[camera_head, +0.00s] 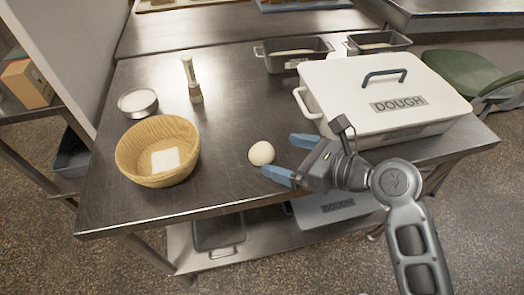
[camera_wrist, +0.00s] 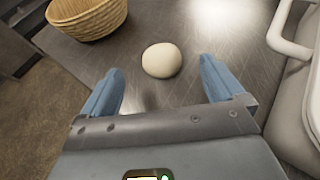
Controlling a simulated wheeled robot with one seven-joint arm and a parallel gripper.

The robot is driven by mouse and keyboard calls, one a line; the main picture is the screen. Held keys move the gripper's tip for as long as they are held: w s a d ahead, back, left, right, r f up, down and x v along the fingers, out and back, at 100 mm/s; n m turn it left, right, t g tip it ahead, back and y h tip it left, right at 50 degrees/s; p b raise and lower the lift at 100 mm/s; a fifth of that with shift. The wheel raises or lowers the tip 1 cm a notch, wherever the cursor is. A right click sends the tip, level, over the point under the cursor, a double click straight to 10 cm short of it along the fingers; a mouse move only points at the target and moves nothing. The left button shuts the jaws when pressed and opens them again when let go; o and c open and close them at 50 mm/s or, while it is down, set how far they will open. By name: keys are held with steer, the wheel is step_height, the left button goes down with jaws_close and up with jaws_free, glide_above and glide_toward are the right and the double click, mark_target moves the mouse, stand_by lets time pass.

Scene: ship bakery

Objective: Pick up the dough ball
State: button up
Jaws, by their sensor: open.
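The dough ball (camera_head: 261,153) is a small, round, cream-white ball on the bare steel table, right of the wicker basket. It also shows in the wrist view (camera_wrist: 161,60), just beyond the fingertips and roughly centred between them. My gripper (camera_head: 289,157) is open, with two blue fingers spread apart, and comes in from the right of the ball. In the wrist view my gripper (camera_wrist: 162,82) has nothing between its fingers. The ball is fully visible, and I see no contact with either finger.
A wicker basket (camera_head: 128,158) with a white square inside stands left of the ball. The white lidded DOUGH box (camera_head: 345,80) stands close behind my gripper. A white bowl (camera_head: 138,112), a pepper-mill-like object (camera_head: 191,80) and metal loaf tins (camera_head: 283,63) stand farther back. The steel around the ball is clear.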

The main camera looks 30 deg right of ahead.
mark_target(268, 152)
steer(key=x, duration=0.6)
steer(key=shift+s+f, duration=0.1)
steer(key=shift+f, duration=0.15)
steer(key=c, duration=1.2)
